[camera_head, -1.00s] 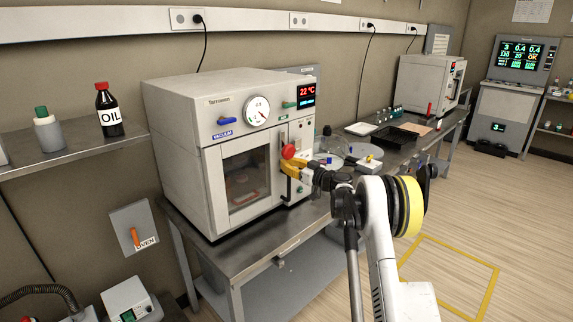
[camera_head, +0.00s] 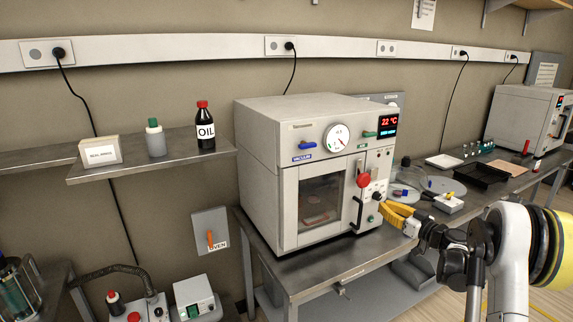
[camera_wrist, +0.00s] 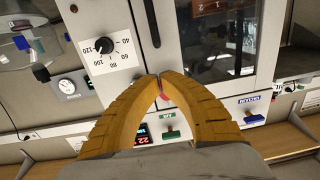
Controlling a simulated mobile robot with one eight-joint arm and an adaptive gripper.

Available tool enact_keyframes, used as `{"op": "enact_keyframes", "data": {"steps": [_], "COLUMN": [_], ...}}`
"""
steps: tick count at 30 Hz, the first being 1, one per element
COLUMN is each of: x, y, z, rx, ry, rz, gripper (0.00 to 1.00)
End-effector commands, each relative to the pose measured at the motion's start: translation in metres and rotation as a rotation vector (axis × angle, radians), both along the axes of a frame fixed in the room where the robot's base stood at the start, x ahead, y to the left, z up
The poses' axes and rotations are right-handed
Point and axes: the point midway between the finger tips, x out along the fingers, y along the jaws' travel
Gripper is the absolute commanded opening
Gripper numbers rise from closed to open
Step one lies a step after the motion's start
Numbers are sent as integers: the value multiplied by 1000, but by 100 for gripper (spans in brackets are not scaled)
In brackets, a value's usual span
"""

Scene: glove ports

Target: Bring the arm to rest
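My gripper (camera_head: 386,208) has yellow ribbed fingers and is in front of the right side of the vacuum oven (camera_head: 262,150). In the wrist view, its fingertips (camera_wrist: 159,76) meet with nothing held between them; a bit of red shows in the gap behind them. The oven's red knob (camera_head: 363,180) is up and left of the fingers, apart from them. The oven door (camera_head: 320,205) looks closed, with a dark window and a black handle (camera_head: 357,213). My arm reaches in from the right edge.
The oven stands on a metal bench (camera_head: 330,265). A white-and-yellow box (camera_head: 449,203), a black tray (camera_head: 482,173) and another oven (camera_head: 520,118) are to the right. A shelf (camera_head: 150,168) at left holds an oil bottle (camera_head: 205,130). An oven switch plate (camera_head: 210,232) is on the wall.

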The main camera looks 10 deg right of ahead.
Motion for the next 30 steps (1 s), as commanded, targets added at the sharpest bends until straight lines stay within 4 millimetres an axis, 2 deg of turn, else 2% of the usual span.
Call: {"op": "enact_keyframes", "data": {"steps": [4, 8, 12, 14, 18, 24, 30], "x": [-9, -37, -84, -109, -175, -278, -373], "y": [50, 110, 168, 190, 230, 263, 268], "z": [29, 57, 77, 83, 89, 80, 55], "rx": [6, 6, -6, -14, -42, -94, -150], "ry": [114, 273, 441, 507, 648, 805, 895], "rz": [42, 73, 76, 67, 26, -77, -216], "gripper": [0, 0, 0, 0, 0, 0, 0]}}
